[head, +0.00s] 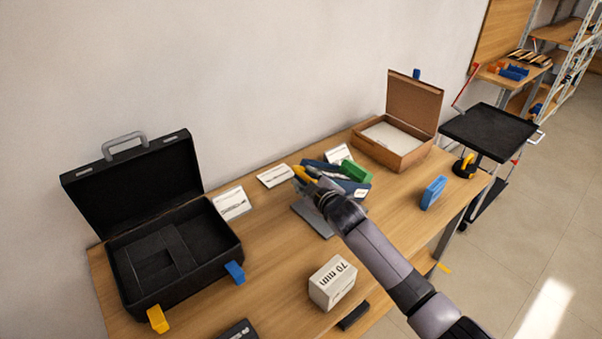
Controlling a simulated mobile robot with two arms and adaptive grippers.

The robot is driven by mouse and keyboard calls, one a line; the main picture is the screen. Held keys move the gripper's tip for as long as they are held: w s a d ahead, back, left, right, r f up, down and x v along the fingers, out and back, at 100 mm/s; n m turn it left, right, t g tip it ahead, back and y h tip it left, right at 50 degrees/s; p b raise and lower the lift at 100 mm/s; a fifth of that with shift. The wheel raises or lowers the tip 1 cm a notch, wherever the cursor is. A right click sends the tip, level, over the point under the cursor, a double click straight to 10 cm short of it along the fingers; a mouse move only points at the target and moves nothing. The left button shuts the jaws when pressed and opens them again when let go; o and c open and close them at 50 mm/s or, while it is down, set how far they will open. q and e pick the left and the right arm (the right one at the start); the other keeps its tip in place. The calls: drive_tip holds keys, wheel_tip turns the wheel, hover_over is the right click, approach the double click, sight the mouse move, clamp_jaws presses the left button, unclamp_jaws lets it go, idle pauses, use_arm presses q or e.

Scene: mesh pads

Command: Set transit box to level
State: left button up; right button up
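A black hard case (170,250) stands open at the left of the table, lid up against the wall side. Its dark insert has a rectangular recess, and no object shows in it. Which thing is the level, I cannot tell. My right gripper (301,178) is over the middle back of the table, above a flat grey piece (312,219) and left of a dark blue box (352,188). Yellow-orange parts show at its fingers; whether it grips anything is unclear. My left gripper is not in view.
A brown box (415,152) with a raised lid and white inside stands at the back right. A green block (355,172), blue block (433,193) and white "70 mm" block (333,283) are on the table. A black cart (488,130) stands beyond the right edge. The wooden middle is partly clear.

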drive_tip(key=shift+x, duration=2.15)
clamp_jaws()
